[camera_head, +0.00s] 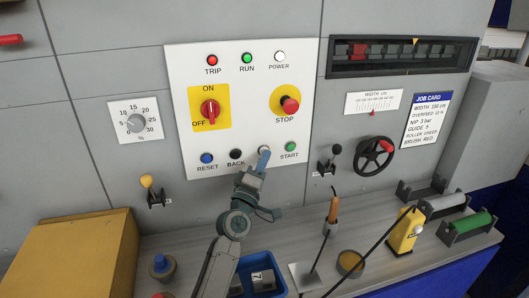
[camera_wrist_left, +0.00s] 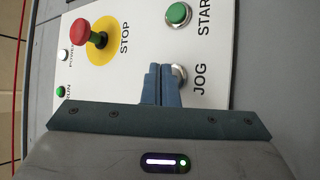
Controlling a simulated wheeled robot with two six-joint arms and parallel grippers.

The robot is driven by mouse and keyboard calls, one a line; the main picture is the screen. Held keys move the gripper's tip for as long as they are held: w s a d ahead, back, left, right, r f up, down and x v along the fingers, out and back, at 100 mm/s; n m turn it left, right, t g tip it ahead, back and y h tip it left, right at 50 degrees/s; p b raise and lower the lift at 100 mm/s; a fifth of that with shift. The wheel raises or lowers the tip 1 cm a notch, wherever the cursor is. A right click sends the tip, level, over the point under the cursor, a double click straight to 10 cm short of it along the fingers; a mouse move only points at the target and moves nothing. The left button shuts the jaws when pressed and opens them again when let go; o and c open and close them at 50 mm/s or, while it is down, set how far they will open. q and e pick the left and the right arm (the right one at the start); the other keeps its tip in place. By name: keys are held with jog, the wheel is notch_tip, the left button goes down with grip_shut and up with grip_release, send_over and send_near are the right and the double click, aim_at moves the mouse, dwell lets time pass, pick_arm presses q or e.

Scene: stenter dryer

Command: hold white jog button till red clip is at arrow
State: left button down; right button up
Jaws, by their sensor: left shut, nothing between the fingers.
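The red clip (camera_head: 358,50) is in the dark window (camera_head: 400,56) at upper right, left of the yellow arrow (camera_head: 415,41). My right gripper is not in view.
The green START button (camera_head: 291,146) and black BACK button (camera_head: 237,154) flank the jog button. The red STOP button (camera_head: 289,104) sticks out above. A handwheel (camera_head: 374,156) and lever stand to the right. Tools and a blue bin (camera_head: 262,268) are on the ledge below.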

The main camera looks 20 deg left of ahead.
pick_arm(q)
jog(key=shift+w+a, duration=0.25)
jog(key=shift+w, duration=0.1)
dwell(0.4)
jog(key=shift+s+d, duration=0.1)
dwell(3.6)
jog(key=shift+s+d, duration=0.4)
jog(key=shift+s, duration=0.2)
jog(key=shift+s+d, duration=0.7)
jog(key=shift+s, duration=0.35)
jog(key=shift+s+d, duration=0.7)
jog(key=shift+s, duration=0.3)
jog(key=shift+f, duration=0.1)
